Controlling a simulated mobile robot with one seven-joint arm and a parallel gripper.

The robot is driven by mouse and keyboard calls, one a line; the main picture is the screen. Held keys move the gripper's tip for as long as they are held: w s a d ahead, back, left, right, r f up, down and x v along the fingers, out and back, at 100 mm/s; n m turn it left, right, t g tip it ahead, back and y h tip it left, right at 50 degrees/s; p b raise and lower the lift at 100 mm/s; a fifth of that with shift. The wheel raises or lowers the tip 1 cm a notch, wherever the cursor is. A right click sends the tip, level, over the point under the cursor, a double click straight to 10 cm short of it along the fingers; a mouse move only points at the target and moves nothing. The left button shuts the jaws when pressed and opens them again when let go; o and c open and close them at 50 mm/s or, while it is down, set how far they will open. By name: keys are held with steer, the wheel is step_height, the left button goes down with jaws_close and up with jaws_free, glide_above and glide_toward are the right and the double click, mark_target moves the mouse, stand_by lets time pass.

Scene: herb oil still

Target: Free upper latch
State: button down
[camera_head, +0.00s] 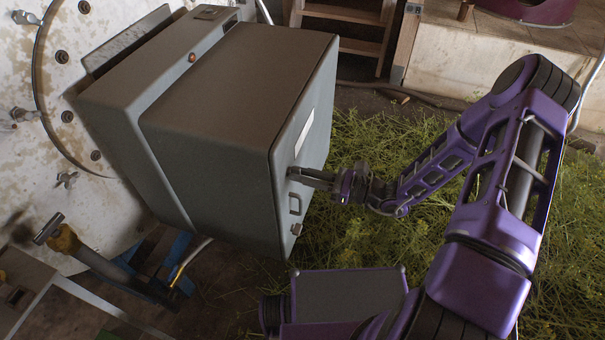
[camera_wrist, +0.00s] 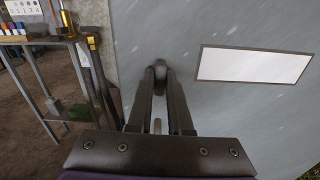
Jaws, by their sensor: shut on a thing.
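A grey box-shaped cabinet (camera_head: 215,110) with rounded edges fills the middle of the head view, tilted in the picture. Its front face (camera_wrist: 215,30) fills most of the wrist view and carries a pale blank label plate (camera_wrist: 253,66). My gripper (camera_head: 294,176) reaches the front face from the right. In the wrist view my gripper (camera_wrist: 160,86) is closed around the dark upper latch (camera_wrist: 158,56), whose end shows beyond the fingertips. A handle (camera_head: 295,203) sits below the gripper on the same face. A small lower latch (camera_head: 296,229) is below the handle.
Cut green herbs (camera_head: 365,145) cover the floor to the right. A metal bench (camera_wrist: 38,42) with small items stands left in the wrist view. A wooden step (camera_head: 345,30) is behind the cabinet. A stained pale round-flanged wall (camera_head: 100,205) is at the left.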

steer(key=c, duration=0.8)
jaws_free()
steer(key=shift+c, duration=0.2)
steer(key=b+v, duration=0.1)
steer(key=v, duration=1.6)
steer(key=shift+d, duration=0.2)
